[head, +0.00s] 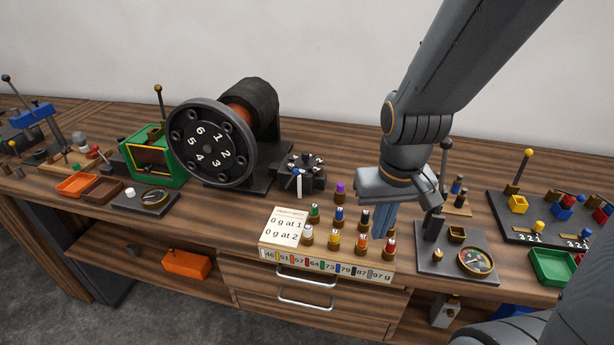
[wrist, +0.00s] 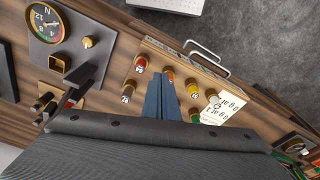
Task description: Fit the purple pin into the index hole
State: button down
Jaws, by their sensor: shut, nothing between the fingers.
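The purple pin (head: 340,188), a purple-topped piece on a brass-coloured base, stands upright at the back of the group of coloured pieces. My gripper (head: 381,222) is shut and empty, pointing down at the right side of that group, to the right of and nearer than the purple pin. Its blue fingers also show in the wrist view (wrist: 162,98), among the pieces; the purple pin is not visible there. The large numbered disc (head: 210,146) has round holes near its rim. A small black numbered turret (head: 303,170) stands right of it. I cannot tell which hole is the index hole.
Several coloured pieces (head: 334,240) stand close around my fingers. A paper card (head: 285,227) lies left of them. A dark plate with a dial (head: 475,262) is to the right. A green frame (head: 155,158) stands left of the disc.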

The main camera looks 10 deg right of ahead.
aim_at(340, 186)
jog(key=u, duration=1.35)
jog(key=k, duration=0.8)
jog(key=z, duration=0.9)
jog(key=i, duration=1)
jog(key=u, duration=0.05)
